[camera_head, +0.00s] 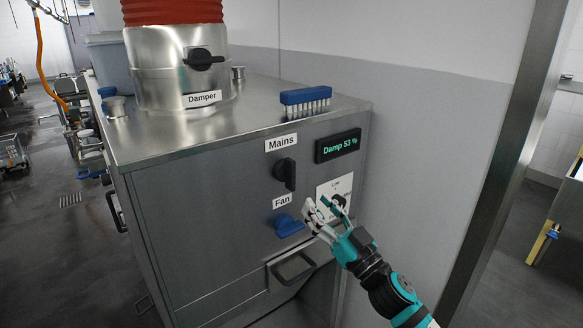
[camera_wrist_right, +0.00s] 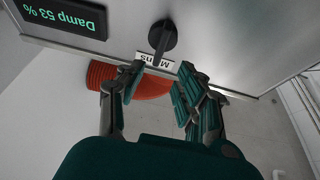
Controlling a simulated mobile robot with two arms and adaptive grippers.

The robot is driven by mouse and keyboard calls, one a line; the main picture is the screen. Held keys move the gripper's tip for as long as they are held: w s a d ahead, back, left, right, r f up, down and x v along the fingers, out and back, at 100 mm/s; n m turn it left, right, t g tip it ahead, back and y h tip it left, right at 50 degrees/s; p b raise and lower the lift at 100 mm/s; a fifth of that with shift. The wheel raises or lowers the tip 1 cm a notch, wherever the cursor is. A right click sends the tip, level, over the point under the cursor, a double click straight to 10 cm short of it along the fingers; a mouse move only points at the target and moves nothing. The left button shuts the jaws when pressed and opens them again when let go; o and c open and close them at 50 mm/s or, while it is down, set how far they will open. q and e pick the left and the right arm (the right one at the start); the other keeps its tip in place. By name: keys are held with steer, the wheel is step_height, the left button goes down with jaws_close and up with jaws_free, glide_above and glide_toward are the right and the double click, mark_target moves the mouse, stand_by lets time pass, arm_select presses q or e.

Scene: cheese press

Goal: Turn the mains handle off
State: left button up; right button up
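The mains handle (camera_head: 285,173) is a black rotary handle on the front of the steel cabinet, under the "Mains" label (camera_head: 281,143). Its grip stands roughly vertical in the head view. My right gripper (camera_head: 324,206) is open and empty, below and to the right of the handle, in front of the small white dial plate. In the right wrist view the handle (camera_wrist_right: 163,37) shows upside down beyond the two spread fingers (camera_wrist_right: 162,78), apart from them. The left gripper is not in view.
The blue fan handle (camera_head: 288,226) sits just left of my right gripper, above a metal pull handle (camera_head: 291,268). A display reading "Damp 53 %" (camera_head: 338,146) is at upper right. A blue brush (camera_head: 305,97) and a damper duct (camera_head: 178,70) stand on top.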

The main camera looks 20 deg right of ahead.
mark_target(294, 176)
steer(key=p+x, duration=0.2)
steer(key=x, duration=0.9)
steer(key=shift+w, duration=0.15)
jaws_close()
